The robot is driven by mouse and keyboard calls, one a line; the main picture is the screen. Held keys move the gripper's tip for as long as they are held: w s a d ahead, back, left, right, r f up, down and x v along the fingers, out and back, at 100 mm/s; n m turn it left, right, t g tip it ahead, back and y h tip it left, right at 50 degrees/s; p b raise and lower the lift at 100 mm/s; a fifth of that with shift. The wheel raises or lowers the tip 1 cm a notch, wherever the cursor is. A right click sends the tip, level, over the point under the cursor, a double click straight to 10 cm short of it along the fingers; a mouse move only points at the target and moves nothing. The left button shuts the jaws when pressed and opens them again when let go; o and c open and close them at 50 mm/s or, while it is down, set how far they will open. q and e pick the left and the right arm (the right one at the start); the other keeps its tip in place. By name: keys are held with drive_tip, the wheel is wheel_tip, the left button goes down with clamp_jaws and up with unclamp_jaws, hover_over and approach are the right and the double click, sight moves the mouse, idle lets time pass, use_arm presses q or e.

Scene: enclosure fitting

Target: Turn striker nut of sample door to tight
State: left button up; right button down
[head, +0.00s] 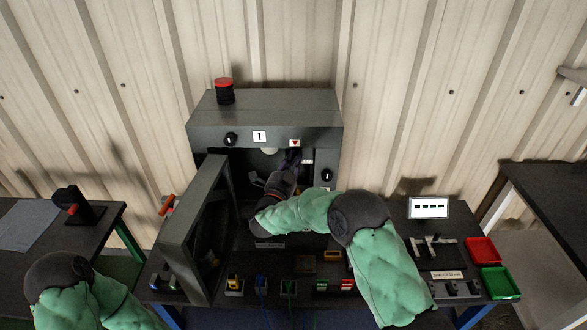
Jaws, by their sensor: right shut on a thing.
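The dark grey enclosure (265,103) stands on the middle table against the wall. Its sample door (193,228) stands open, swung out toward me at the left. My right arm reaches into the opening from the right. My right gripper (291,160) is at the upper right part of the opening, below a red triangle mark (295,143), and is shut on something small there. The striker nut is hidden behind the gripper, so its position cannot be read. My left arm shows only at the lower left; its gripper is out of view.
A red button (224,85) tops the enclosure. Several small coloured blocks line the table's front. At the right are a display (429,208), a red tray (482,250), a green tray (499,282) and tools. A side table (30,225) holds a black stand (78,207).

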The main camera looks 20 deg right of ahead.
drive_tip(key=m+g+b, duration=0.1)
drive_tip(key=m+b, duration=0.1)
drive_tip(key=m, duration=0.1)
drive_tip(key=r+m+g+y+b, duration=0.1)
drive_tip(key=m+b, duration=0.1)
drive_tip(key=m, duration=0.2)
drive_tip(key=m+g+b, duration=0.1)
drive_tip(key=m+b, duration=0.1)
drive_tip(key=m, duration=0.1)
drive_tip(key=shift+w+r+m+g+y, duration=0.1)
drive_tip(key=shift+r+m+g+y, duration=0.2)
drive_tip(key=shift+r+y, duration=0.1)
drive_tip(key=m+y+b, duration=0.1)
drive_tip(key=m, duration=0.1)
drive_tip(key=shift+d+m, duration=0.15)
drive_tip(key=shift+m, duration=0.25)
drive_tip(key=m+y+b, duration=0.1)
drive_tip(key=m+y, duration=0.1)
drive_tip(key=shift+d+r+m+b, duration=0.1)
drive_tip(key=shift+m+b, duration=0.2)
drive_tip(key=shift+b, duration=0.05)
drive_tip(key=m+y+b, duration=0.2)
drive_tip(key=m, duration=0.1)
drive_tip(key=shift+d+m, duration=0.15)
drive_tip(key=shift+m, duration=0.15)
drive_tip(key=shift+y+b, duration=0.35)
drive_tip(key=shift+y, duration=0.05)
drive_tip(key=shift+f+m, duration=0.2)
drive_tip(key=shift+m, duration=0.1)
